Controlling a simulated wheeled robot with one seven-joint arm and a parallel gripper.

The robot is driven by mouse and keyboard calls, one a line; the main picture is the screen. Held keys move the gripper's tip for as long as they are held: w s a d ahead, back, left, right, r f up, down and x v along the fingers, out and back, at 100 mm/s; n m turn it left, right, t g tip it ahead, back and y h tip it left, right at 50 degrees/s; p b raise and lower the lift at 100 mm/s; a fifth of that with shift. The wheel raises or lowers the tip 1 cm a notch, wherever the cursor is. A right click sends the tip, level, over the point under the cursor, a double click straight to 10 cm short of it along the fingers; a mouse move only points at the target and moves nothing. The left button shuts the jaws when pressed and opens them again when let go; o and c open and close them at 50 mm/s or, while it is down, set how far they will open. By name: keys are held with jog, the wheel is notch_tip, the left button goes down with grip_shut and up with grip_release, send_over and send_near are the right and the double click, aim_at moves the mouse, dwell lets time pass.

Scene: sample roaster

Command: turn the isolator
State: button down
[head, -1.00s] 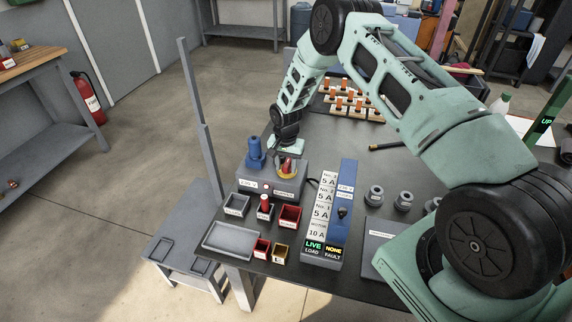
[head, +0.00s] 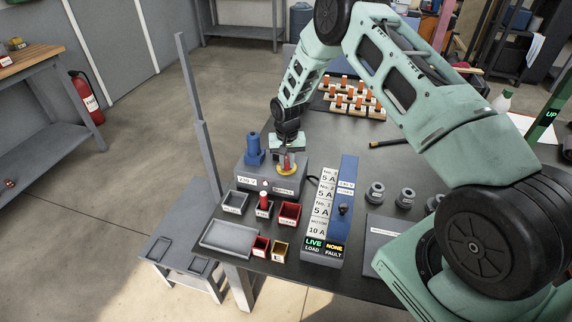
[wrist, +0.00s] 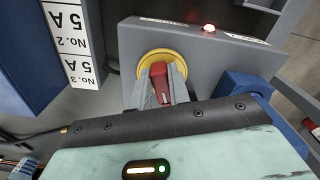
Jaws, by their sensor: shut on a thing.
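The isolator is a grey box (head: 262,184) at the near left part of the dark bench, with a red handle (wrist: 160,84) on a round yellow plate (wrist: 150,60). In the wrist view my gripper (wrist: 161,90) has its two grey fingers on either side of the red handle, shut on it. The handle's far end is between the fingers and partly hidden by them. A small red lamp (wrist: 208,28) is lit on the box. In the head view my gripper (head: 287,160) comes down over the yellow plate, and the handle is mostly hidden there.
A panel (head: 322,215) to the right reads LIVE and NONE. Small red and grey bins (head: 289,213) stand in front. A board with several orange-topped pieces (head: 350,98) lies behind.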

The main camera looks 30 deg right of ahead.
jog(key=n, duration=0.2)
jog(key=n+b, duration=0.1)
jog(key=n, duration=0.1)
jog(key=n+b, duration=0.1)
jog(key=n, duration=0.1)
jog(key=shift+d, duration=0.4)
jog(key=n+b, duration=0.1)
jog(key=n, duration=0.3)
jog(key=shift+d, duration=0.2)
jog(key=shift+w+d+n, duration=0.15)
jog(key=shift+n, duration=1.75)
jog(key=c, duration=1.3)
grip_release()
notch_tip(320, 180, up, 18)
jog(key=shift+f+b, duration=0.25)
jog(key=shift+b, duration=0.85)
